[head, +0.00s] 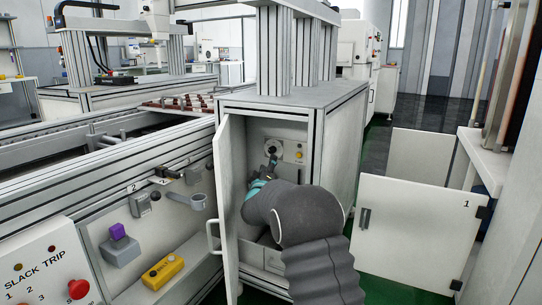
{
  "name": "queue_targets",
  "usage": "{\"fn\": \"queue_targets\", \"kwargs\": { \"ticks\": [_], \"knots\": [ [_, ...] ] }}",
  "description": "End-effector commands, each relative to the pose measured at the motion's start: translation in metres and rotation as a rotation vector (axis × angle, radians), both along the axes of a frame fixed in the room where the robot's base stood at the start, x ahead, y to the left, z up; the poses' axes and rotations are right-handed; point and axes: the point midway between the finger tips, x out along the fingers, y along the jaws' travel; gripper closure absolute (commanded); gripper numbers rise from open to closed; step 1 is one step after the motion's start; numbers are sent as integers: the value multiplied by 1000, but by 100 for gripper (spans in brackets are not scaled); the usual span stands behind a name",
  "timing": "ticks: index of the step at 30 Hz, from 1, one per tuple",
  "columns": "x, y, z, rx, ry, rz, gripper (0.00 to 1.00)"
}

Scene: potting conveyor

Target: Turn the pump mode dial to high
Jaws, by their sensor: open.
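A light panel (291,145) is at the back of an open cabinet in the head view. A dark round dial (272,146) is on the panel's left part; I cannot read its setting or any labels. My gripper (271,158) is inside the cabinet, just below and in front of the dial. It is small in the picture and looks open, with nothing seen in it. Whether its fingertips touch the dial or are apart from it, I cannot tell. My arm hides the lower part of the cabinet's inside.
The cabinet door (229,190) stands open on the left, close to my arm. A low white panel marked 1 (415,232) stands right.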

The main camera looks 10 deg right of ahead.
Motion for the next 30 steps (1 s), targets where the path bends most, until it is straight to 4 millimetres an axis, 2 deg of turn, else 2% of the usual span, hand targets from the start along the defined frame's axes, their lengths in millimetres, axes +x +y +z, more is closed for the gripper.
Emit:
{"fn": "queue_targets", "kwargs": {
  "ticks": [6, 12, 18, 27, 30],
  "knots": [
    [34, -12, 8, 0, 0, 0, 46],
    [54, -18, 14, 0, -1, 1, 46],
    [63, -21, 17, 0, 0, 1, 46],
    [64, -21, 17, 0, 0, 1, 46],
    [64, -21, 17, 0, 0, 1, 71]
  ]
}}
